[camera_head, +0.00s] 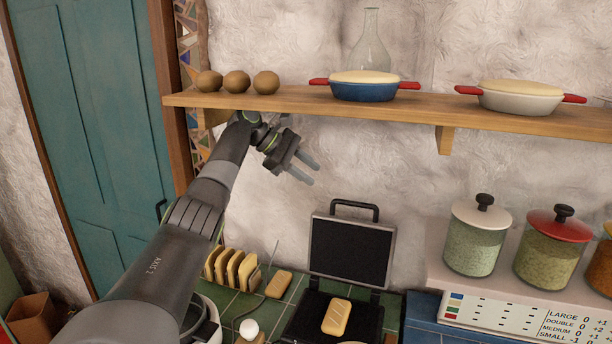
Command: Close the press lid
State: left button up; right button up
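The black press stands on the green tiled counter at the bottom of the head view. Its press lid (349,252) is raised nearly upright, with a dark handle (355,206) along its top edge. A piece of bread (336,317) lies on the press's lower plate (369,320). My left gripper (315,174) is above and left of the lid, in front of the wall and just below the shelf. Its two fingers are apart with nothing between them, and it does not touch the lid. My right gripper is not in view.
A wooden shelf (440,112) with pots and a glass flask runs above my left gripper. Sliced bread in a rack (232,268) stands left of the press. Glass jars (476,240) stand on a raised ledge at the right. The wall space above the lid is clear.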

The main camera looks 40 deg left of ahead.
aim_at(358, 251)
jog(key=k+j, duration=0.25)
jog(key=j, duration=0.2)
jog(key=k+j, duration=0.25)
jog(key=j, duration=0.15)
jog(key=k+j, duration=0.2)
jog(key=j, duration=0.25)
jog(key=k+j, duration=0.25)
jog(key=j, duration=0.2)
